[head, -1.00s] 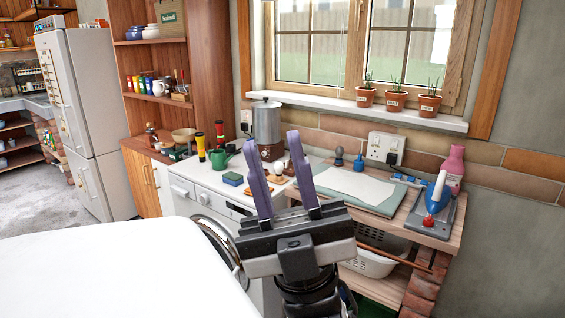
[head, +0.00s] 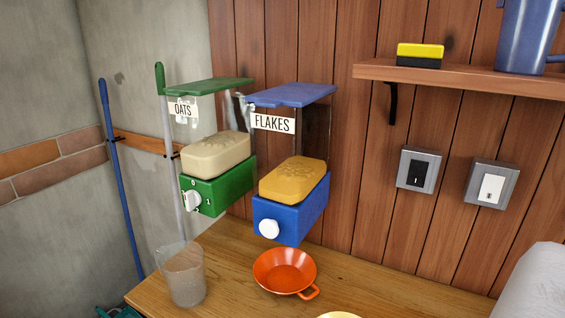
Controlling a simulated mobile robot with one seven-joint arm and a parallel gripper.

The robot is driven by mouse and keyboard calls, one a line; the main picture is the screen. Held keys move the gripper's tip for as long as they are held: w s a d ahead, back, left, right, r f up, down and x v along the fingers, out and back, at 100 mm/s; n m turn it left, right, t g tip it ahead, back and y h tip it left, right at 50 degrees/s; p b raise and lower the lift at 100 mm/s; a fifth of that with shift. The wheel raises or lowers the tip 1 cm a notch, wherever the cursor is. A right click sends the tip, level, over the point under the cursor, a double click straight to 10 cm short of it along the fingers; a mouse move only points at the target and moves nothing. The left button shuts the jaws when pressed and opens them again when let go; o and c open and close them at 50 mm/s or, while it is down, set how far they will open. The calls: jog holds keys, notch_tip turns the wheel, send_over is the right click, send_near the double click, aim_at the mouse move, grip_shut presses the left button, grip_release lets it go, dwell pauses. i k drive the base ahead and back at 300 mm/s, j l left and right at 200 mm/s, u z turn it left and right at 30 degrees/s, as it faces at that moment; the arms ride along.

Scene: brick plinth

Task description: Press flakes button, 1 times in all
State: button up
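The flakes dispenser (head: 291,219) is a blue box on the plank wall with a blue lid, a clear hopper holding golden flakes and a FLAKES label (head: 273,123). A round white button (head: 269,229) sits on its front face. An orange bowl (head: 285,272) with a small handle stands on the wooden counter below it. My gripper is not visible in the head view now, so its state and distance from the button cannot be seen.
A green oats dispenser (head: 218,192) with a white knob hangs just left. A clear cup (head: 183,276) stands below it on the counter (head: 232,270). Two switches (head: 417,170) are on the wall at right, under a shelf (head: 470,84). Long-handled tools lean at left.

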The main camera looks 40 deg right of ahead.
aim_at(268, 228)
jog(key=z, duration=1.05)
